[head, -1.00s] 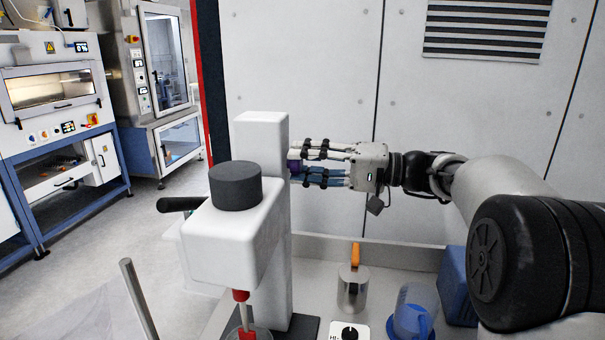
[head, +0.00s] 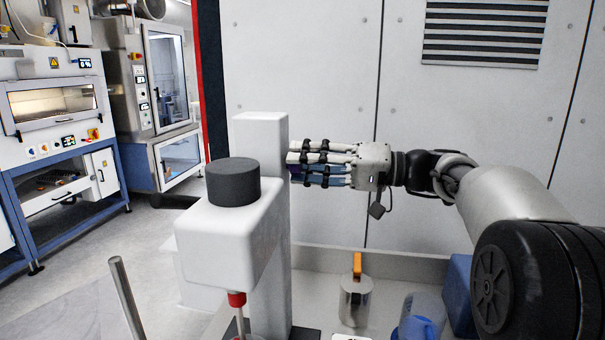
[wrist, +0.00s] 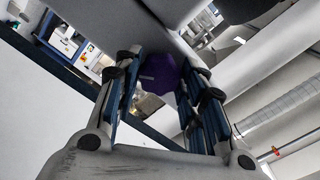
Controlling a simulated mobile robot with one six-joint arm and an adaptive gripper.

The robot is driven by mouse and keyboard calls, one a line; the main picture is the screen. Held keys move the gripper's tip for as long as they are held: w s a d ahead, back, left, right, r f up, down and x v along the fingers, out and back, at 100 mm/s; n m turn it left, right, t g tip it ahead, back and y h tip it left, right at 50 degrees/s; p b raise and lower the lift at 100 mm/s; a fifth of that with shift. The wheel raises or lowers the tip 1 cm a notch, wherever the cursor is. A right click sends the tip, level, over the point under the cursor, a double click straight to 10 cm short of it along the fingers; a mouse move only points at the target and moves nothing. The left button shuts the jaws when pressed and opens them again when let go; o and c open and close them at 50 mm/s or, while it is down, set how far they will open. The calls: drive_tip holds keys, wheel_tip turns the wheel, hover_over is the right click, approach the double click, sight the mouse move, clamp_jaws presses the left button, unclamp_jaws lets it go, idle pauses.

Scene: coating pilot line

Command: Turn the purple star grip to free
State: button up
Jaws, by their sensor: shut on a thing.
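The purple star grip (wrist: 160,74) sits on the side of the white column (head: 270,150) of the stirrer stand. In the wrist view it lies between the two fingers of my gripper (wrist: 163,88), which is shut on it. In the head view my gripper (head: 300,168) reaches the column's right side from the right. The grip is mostly hidden there behind the fingers. The white stirrer head (head: 230,240) with its dark round cap (head: 233,182) juts out in front of the column. Whether the grip stands at free cannot be read.
A metal pot with an orange handle (head: 356,300) and a blue jug (head: 418,318) stand on the bench below my arm. A metal rod (head: 133,298) rises at the left front. The pale wall panel (head: 320,60) is behind.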

drive_tip(key=n, duration=0.8)
drive_tip(key=shift+s+a+r, duration=0.15)
drive_tip(key=o, duration=1.3)
drive_tip(key=d, duration=0.6)
drive_tip(key=shift+s, duration=0.45)
drive_tip(key=shift+c, duration=0.5)
